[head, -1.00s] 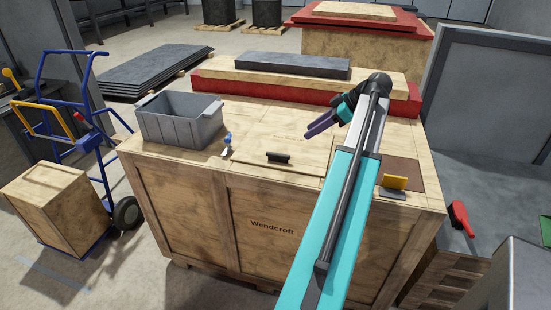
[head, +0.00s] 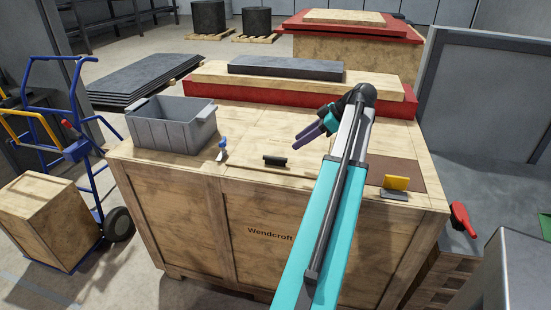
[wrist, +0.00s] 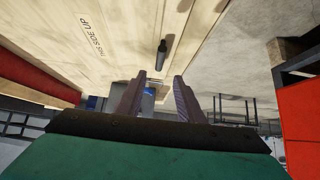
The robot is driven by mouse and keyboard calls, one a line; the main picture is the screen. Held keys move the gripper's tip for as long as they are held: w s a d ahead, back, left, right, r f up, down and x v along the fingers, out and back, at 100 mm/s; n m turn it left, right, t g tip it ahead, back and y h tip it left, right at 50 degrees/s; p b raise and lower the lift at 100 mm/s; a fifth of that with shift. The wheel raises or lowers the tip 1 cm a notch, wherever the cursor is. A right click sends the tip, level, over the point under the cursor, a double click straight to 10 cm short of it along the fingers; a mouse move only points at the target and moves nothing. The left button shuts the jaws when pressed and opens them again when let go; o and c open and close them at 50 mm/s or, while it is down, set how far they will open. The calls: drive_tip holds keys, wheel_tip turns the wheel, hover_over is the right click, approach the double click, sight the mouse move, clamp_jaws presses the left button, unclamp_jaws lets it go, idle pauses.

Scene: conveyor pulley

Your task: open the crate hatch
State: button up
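The large wooden crate (head: 205,215) marked "Wendcroft" stands in the middle of the head view. The hatch (head: 262,172) is a flat panel in its top, lying closed, with a small black handle (head: 275,161). The handle also shows ahead of the fingers in the wrist view (wrist: 161,50). A blue-handled latch or clamp (head: 222,146) stands at the hatch's left; its state is too small to tell. My gripper (head: 306,136) is above the crate top, behind and right of the handle. In the wrist view its purple fingers (wrist: 158,92) are apart, with nothing held.
A grey bin (head: 172,125) sits on the crate's back left corner. A red-edged stack with a dark slab (head: 286,68) lies behind. A yellow block (head: 396,183) is at the right on the crate top. A blue hand truck (head: 70,140) with a box stands left.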

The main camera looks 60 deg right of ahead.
sight(276, 157)
drive_tip(key=p+x, duration=0.2)
drive_tip(key=x, duration=1.1)
drive_tip(key=shift+f+p, duration=0.1)
drive_tip(key=shift+p, duration=0.2)
